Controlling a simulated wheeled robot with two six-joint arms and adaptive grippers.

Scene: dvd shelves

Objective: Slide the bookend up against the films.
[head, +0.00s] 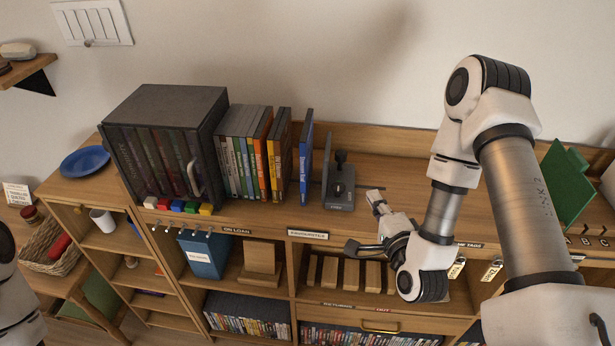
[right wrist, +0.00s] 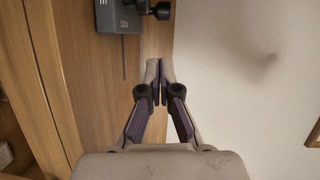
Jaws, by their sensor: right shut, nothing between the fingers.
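The dark grey bookend (head: 341,190), with an upright plate and a black knob, stands on the shelf top right of the films. Its base and knob also show at the top of the right wrist view (right wrist: 107,14). A row of films (head: 243,150) stands upright beside the black case. A blue film (head: 305,160) stands a little apart at the row's right end, with a gap between it and the bookend plate. My right gripper (head: 375,195) is shut and empty, right of the bookend and apart from it; its closed fingertips show in the right wrist view (right wrist: 160,68). My left gripper is out of view.
A dark case (head: 165,140) of films stands left of the row. Small coloured blocks (head: 185,206) lie at the front edge. A thin dark slot (right wrist: 124,62) runs along the shelf from the bookend. A green stand (head: 568,185) is at the right.

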